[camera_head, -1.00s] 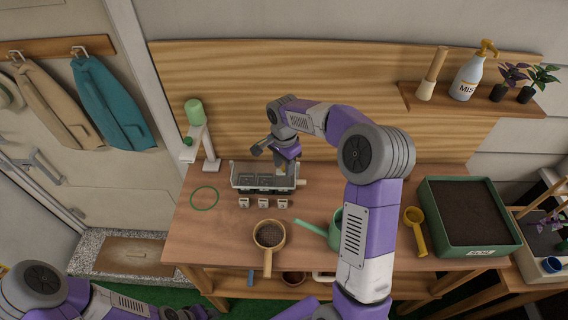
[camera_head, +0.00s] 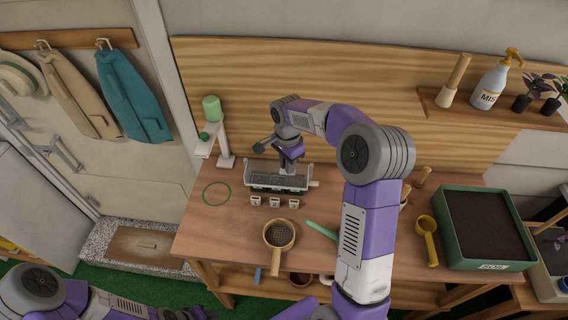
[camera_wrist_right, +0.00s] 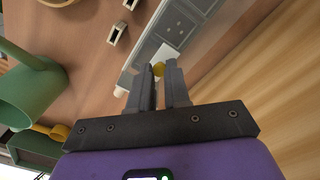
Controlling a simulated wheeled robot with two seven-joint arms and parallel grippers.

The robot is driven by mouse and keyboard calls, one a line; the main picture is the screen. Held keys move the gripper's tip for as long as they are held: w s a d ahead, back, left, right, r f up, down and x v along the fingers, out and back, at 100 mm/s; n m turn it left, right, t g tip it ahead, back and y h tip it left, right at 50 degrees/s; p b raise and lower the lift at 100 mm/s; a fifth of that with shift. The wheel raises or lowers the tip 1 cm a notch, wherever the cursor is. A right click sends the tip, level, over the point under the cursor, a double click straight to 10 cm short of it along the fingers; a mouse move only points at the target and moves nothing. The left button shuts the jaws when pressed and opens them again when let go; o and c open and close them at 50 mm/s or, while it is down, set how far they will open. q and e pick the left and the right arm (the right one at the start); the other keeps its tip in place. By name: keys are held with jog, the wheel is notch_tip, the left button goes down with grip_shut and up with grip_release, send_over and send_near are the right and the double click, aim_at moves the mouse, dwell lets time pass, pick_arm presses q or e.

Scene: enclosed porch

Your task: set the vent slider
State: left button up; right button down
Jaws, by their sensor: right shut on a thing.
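The grey tray unit (camera_head: 262,187) stands on the wooden bench, with a pale stub (camera_head: 314,184) at its right end. In the right wrist view the grey unit (camera_wrist_right: 135,72) lies just past the fingers, with a white panel (camera_wrist_right: 166,53) on it. My right gripper (camera_head: 288,168) points down at the unit's top. Its two fingers (camera_wrist_right: 162,88) are close together, shut on a small yellow knob (camera_wrist_right: 158,68) that shows at their tips. The fingers hide most of the knob and any slider marks. Part of my left arm shows at the lower left, its jaws unclear.
Several small white labelled blocks (camera_head: 275,202) stand in front of the unit. A sieve (camera_head: 279,235), a green watering can (camera_head: 320,230), a yellow scoop (camera_head: 428,240) and a soil tray (camera_head: 452,248) are nearby. A green ring (camera_head: 216,193) and a lamp-like stand (camera_head: 226,161) are left.

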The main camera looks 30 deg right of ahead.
jog(key=shift+w+a, duration=0.1)
jog(key=c, duration=1.1)
grip_release()
jog(key=shift+r, duration=0.1)
notch_tip(320, 180, up, 7)
jog(key=shift+r+p, duration=0.2)
jog(key=shift+p, duration=0.35)
